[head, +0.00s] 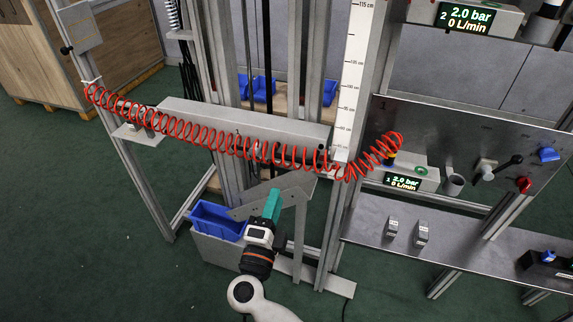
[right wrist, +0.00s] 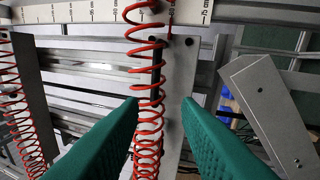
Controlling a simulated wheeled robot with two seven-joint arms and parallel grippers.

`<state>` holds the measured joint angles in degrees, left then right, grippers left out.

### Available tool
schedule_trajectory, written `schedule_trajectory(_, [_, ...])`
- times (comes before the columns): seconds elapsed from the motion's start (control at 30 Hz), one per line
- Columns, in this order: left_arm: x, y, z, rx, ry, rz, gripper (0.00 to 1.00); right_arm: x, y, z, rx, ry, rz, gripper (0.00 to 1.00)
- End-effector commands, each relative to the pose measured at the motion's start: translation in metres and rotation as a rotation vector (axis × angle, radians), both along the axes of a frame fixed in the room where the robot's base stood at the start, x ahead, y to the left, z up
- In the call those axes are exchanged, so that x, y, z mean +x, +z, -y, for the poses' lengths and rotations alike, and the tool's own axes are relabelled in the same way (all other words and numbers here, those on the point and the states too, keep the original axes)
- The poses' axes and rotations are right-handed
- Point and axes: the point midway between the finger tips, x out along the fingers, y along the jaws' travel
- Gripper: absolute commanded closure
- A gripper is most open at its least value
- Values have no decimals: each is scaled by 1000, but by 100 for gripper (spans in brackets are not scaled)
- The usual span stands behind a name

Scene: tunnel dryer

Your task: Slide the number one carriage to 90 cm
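The carriage (head: 240,122) is a long grey horizontal beam on the upright rails, with a small "1" on its front. A red coiled hose (head: 215,133) runs across it. The white height scale (head: 352,75) stands at its right end, marked 115 cm near the top, with smaller numbers lower down; I cannot read the carriage's exact height. My right gripper (head: 272,203) has teal fingers and is below the beam, apart from it. In the right wrist view its fingers (right wrist: 163,108) are apart and empty, with a black bar (right wrist: 156,68) and hose coils beyond the gap. My left gripper is not in view.
A grey angled bracket (head: 290,190) is close behind my right gripper. A metal panel (head: 455,135) with valves and a 2.0 bar display is at the right, above a grey shelf (head: 440,240). Green floor is open at the lower left.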

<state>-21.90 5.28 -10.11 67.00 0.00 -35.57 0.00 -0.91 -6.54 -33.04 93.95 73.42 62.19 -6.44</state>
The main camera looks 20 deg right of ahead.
Motion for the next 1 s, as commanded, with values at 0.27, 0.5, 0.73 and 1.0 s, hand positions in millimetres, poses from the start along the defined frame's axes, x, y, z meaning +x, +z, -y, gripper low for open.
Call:
schedule_trajectory(0.27, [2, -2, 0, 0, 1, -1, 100, 7, 12, 13, 101, -45, 24, 70])
schedule_trajectory(0.5, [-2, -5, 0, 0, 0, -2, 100, 46, 21, 40, 96, -46, 24, 70])
schedule_trajectory(0.73, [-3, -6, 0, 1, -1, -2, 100, 79, 27, 61, 96, -44, 23, 70])
schedule_trajectory(1.0, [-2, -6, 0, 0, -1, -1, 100, 93, 30, 71, 97, -43, 21, 70])
